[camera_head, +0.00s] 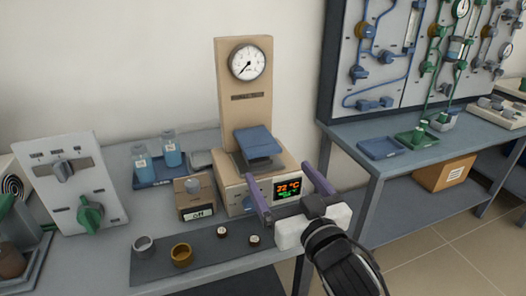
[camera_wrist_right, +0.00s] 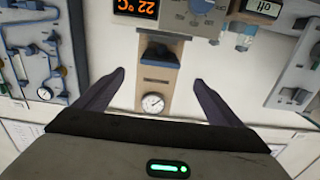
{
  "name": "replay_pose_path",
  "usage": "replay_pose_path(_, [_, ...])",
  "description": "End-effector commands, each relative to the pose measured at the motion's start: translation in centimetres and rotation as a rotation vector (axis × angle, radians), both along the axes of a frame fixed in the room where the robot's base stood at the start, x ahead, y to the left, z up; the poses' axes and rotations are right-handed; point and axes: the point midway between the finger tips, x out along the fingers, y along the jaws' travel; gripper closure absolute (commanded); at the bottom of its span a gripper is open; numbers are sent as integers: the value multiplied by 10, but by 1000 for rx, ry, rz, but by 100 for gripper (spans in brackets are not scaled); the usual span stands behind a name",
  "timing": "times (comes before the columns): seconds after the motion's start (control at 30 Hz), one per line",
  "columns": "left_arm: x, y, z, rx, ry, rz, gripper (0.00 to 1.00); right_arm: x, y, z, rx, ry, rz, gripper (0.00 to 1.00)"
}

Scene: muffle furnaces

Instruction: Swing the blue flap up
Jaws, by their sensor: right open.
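The blue flap (camera_head: 257,141) sits on top of the beige furnace body (camera_head: 232,192), in front of its tall gauge column. It looks slightly tilted, with a dark gap under it. In the right wrist view, which is turned over, the blue flap (camera_wrist_right: 160,50) shows in the middle beyond the fingertips. My right gripper (camera_head: 279,172) is open and empty, with purple fingers apart in front of the furnace and below the flap. Its fingers also show in the right wrist view (camera_wrist_right: 159,76). No contact with the flap shows. My left gripper is not in view.
A round gauge (camera_head: 248,62) tops the column; a lit display (camera_head: 287,188) is on the front. Blue-capped bottles (camera_head: 172,149) stand in a tray to the left. Small cups (camera_head: 181,254) stand on a dark mat (camera_head: 155,267). A panel with a green knob (camera_head: 88,214) stands further left.

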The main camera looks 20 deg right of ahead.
Motion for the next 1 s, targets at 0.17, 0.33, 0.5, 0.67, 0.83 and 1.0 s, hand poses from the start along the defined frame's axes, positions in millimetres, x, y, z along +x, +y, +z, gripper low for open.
replay_pose_path(0.17, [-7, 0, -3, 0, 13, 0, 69, 34, 1, 1, -3, -1, 1, 11])
replay_pose_path(0.33, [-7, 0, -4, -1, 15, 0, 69, 64, 2, 0, -3, 1, 0, 11])
replay_pose_path(0.5, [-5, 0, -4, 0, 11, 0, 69, 83, 3, 0, -2, 1, 1, 11])
replay_pose_path(0.67, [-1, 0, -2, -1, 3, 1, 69, 89, 3, -1, -1, 2, 2, 11])
replay_pose_path(0.83, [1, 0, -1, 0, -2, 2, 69, 89, 3, -1, -1, 2, 2, 11])
replay_pose_path(1.0, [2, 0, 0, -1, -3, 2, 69, 89, 3, -1, -1, 3, 1, 31])
